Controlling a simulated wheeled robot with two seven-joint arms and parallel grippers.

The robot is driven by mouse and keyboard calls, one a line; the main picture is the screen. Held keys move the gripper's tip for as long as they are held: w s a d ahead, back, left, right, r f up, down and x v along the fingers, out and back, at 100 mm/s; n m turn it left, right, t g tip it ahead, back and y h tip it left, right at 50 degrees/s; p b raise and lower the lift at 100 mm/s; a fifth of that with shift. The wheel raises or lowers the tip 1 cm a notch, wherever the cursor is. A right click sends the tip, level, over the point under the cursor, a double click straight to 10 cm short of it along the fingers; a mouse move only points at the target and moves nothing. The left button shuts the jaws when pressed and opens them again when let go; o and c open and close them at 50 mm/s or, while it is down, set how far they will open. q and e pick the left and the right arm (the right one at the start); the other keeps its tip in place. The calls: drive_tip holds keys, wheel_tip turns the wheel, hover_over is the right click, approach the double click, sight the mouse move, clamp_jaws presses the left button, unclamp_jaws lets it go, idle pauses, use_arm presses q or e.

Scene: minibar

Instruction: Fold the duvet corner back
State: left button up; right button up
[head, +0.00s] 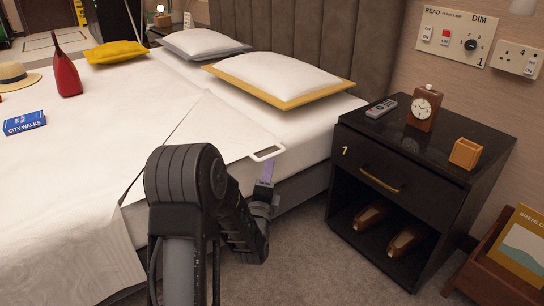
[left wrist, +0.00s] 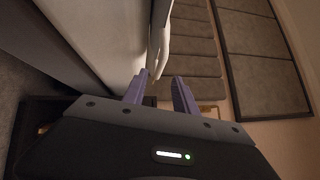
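The white duvet (head: 70,150) covers the bed. Its near right corner is a triangular flap (head: 215,135), with a diagonal crease on its left side. A white loop handle (head: 267,152) sticks out at the flap's right tip, by the mattress edge. My left gripper (head: 266,172), with purple fingers, is just below the handle in the head view, beside the bed. The left wrist view shows its two fingers (left wrist: 160,92) apart, with nothing clearly held between them. A pale edge (left wrist: 160,45) shows beyond the fingers. My right gripper is not in view.
Pillows (head: 280,78) lie at the headboard (head: 315,35).

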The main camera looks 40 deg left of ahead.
sight(272, 156)
use_arm(q)
drive_tip(key=shift+w+a+r, duration=0.15)
drive_tip(key=shift+w+a, duration=0.05)
drive_tip(key=shift+w, duration=0.15)
drive_tip(key=x, duration=0.5)
drive_tip(key=shift+w+a+f, duration=0.2)
drive_tip(key=shift+w, duration=0.2)
drive_tip(key=shift+w+a+r+b, duration=0.2)
drive_tip(key=shift+w+b, duration=0.1)
drive_tip(key=shift+w, duration=0.05)
clamp_jaws()
idle(0.5)
